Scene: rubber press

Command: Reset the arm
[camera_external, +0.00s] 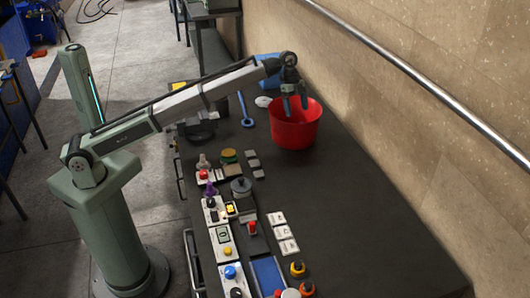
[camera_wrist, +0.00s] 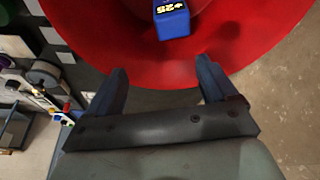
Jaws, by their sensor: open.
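My gripper (camera_external: 294,103) is at the end of my outstretched arm, pointing down over the red bucket (camera_external: 293,136). In the wrist view my gripper (camera_wrist: 160,82) has its two dark fingers spread apart with nothing between them. The red bucket (camera_wrist: 110,30) fills the upper part of that view. In the external view the inside of the bucket is mostly hidden.
The bucket stands on a dark table (camera_external: 350,220) beside a wall with a metal handrail (camera_external: 420,80). Control panels with buttons (camera_external: 225,235) line the table's left side. A blue wrench (camera_external: 245,108) lies left of the bucket. The table's right front is clear.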

